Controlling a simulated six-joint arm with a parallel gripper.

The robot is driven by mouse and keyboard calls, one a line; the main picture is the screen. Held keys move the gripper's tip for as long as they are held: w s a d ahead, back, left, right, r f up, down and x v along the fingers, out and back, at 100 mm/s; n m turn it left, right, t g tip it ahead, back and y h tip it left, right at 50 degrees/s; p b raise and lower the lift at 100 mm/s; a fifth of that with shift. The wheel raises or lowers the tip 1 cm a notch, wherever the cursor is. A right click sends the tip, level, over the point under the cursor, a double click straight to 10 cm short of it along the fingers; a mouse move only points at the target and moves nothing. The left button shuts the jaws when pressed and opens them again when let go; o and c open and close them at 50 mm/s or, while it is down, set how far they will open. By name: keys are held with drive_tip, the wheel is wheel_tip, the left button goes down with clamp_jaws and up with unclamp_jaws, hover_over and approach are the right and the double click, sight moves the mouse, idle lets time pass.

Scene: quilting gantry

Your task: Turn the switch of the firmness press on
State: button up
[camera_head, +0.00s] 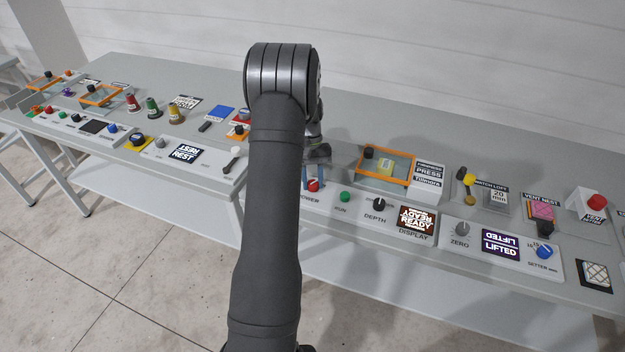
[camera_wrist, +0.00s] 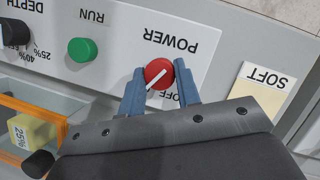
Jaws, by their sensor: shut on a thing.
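The firmness press (camera_head: 385,182) stands right of my arm, with an orange-framed clear box and a white sign. Its switch is a round red knob labelled POWER (camera_head: 313,185), at the left end of the press's front panel. In the wrist view the red knob (camera_wrist: 159,73) has a white pointer line lying slantwise, and part of an OFF label shows beside it. My gripper (camera_wrist: 160,80) has its two blue-grey fingers on either side of the knob, closed on it. In the head view my arm partly hides the gripper (camera_head: 314,178).
A green RUN button (camera_wrist: 82,50) and a black DEPTH dial (camera_wrist: 14,33) sit beside the knob. A SOFT card (camera_wrist: 262,88) lies on the other side. The press's display (camera_head: 417,220) is lit and includes READY. Another panel with a LIFTED display (camera_head: 500,242) stands farther right.

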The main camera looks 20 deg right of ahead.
drive_tip(key=o, duration=1)
drive_tip(key=shift+r, duration=0.1)
drive_tip(key=v, duration=1.7)
drive_tip(key=shift+r, duration=0.15)
drive_tip(key=x, duration=1.7)
drive_tip(key=shift+f, duration=0.25)
